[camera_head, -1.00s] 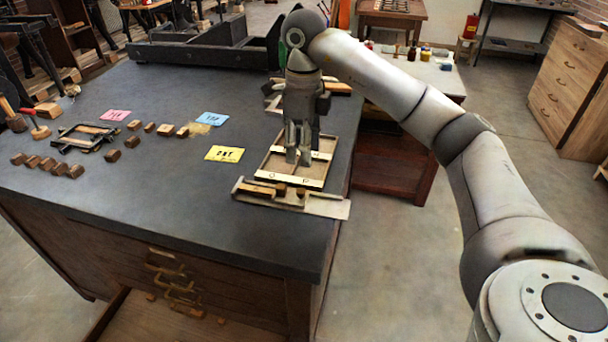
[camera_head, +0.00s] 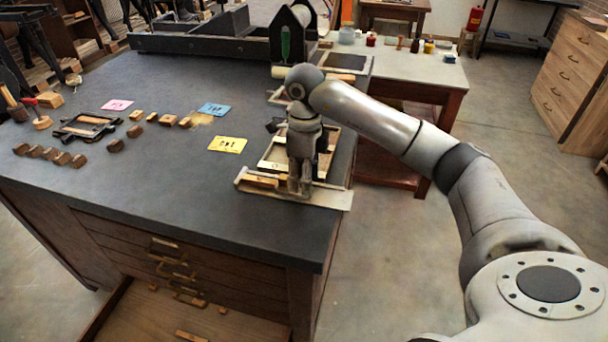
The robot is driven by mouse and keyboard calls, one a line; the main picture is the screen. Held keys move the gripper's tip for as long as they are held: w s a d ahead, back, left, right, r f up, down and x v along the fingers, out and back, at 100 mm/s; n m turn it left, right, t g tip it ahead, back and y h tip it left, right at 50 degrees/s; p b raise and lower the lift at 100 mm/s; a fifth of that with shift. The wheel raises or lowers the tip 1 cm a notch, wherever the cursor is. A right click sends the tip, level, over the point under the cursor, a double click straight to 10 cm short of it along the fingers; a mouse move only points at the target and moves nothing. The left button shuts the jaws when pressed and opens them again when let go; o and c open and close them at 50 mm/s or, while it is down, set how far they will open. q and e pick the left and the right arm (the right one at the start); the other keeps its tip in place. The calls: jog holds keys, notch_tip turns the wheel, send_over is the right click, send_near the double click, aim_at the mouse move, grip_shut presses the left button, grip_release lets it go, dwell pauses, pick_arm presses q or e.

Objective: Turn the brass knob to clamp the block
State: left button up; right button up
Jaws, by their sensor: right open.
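My right gripper (camera_head: 299,191) points down over the middle of a flat pale plate (camera_head: 332,198) at the front right of the dark workbench. Its fingers are open; I cannot tell whether they touch anything. A wooden bar (camera_head: 262,181) lies on the plate just left of the fingers. The gripper covers the plate's middle, so the brass knob and the block to clamp cannot be made out. A shallow light-framed tray (camera_head: 268,163) lies just behind the plate, partly hidden by the gripper. My left gripper is not in view.
A yellow card (camera_head: 227,145), a blue card (camera_head: 214,109) and a pink card (camera_head: 117,105) lie on the bench (camera_head: 180,205). Several small wooden blocks and a dark frame (camera_head: 88,127) are at the left. A large dark press (camera_head: 210,45) stands at the back. The bench's front middle is clear.

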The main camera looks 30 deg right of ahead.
grip_shut()
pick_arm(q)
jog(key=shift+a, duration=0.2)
pick_arm(e)
jog(key=shift+m, duration=0.8)
grip_release()
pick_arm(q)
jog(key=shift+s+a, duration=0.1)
pick_arm(e)
notch_tip(320, 180, up, 12)
jog(key=shift+d, duration=0.15)
